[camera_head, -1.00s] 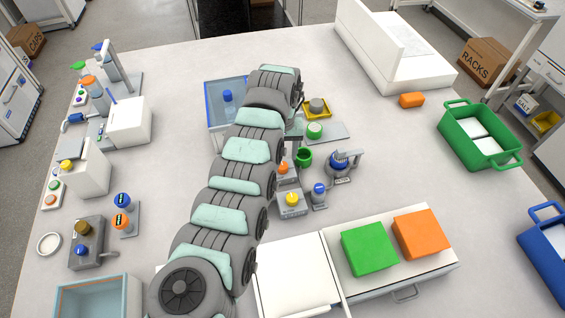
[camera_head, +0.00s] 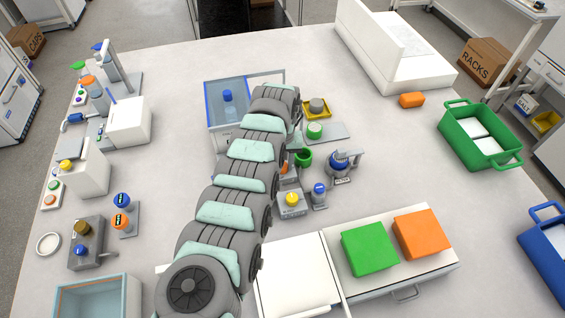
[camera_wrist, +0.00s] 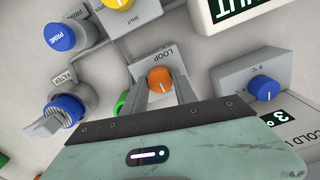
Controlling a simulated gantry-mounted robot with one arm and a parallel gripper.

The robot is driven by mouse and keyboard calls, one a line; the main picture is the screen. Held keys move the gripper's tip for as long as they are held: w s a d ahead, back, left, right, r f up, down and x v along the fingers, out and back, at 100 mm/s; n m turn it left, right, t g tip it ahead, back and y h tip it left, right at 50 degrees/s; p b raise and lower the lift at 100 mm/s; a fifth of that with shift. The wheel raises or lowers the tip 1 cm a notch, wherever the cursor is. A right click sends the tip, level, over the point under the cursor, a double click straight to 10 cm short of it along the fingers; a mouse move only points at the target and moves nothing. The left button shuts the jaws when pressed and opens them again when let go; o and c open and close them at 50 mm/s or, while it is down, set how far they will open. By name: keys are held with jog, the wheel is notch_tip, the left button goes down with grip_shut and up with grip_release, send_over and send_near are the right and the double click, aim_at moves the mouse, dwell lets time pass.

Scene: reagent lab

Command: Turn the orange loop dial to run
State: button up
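The orange loop dial (camera_wrist: 160,80) sits on a grey block marked LOOP in the wrist view, with a white line on its face. In the head view only a sliver of the dial (camera_head: 284,169) shows beside my arm. My gripper (camera_wrist: 162,88) is open, with its two grey fingers on either side of the dial's block. The fingertips reach close to the dial; I cannot tell whether they touch it. No "run" mark can be read in the wrist view.
A yellow knob (camera_wrist: 117,3) and a blue PRIME knob (camera_wrist: 60,36) lie up-left of the dial. A blue filter knob (camera_wrist: 64,108) is at left, a blue °C knob (camera_wrist: 264,88) at right. A green cup (camera_head: 304,158) stands close by in the head view.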

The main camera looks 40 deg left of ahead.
grip_shut()
jog(key=shift+r+m, duration=0.1)
jog(key=shift+m, duration=0.2)
jog(key=m+p, duration=0.1)
jog(key=m, duration=0.1)
jog(key=shift+m+p, duration=0.3)
jog(key=m, duration=0.3)
jog(key=shift+m+p, duration=0.4)
jog(key=m, duration=1)
jog(key=shift+a+m, duration=0.1)
jog(key=shift+m, duration=0.3)
jog(key=shift+b, duration=0.3)
jog(key=o, duration=0.5)
grip_release()
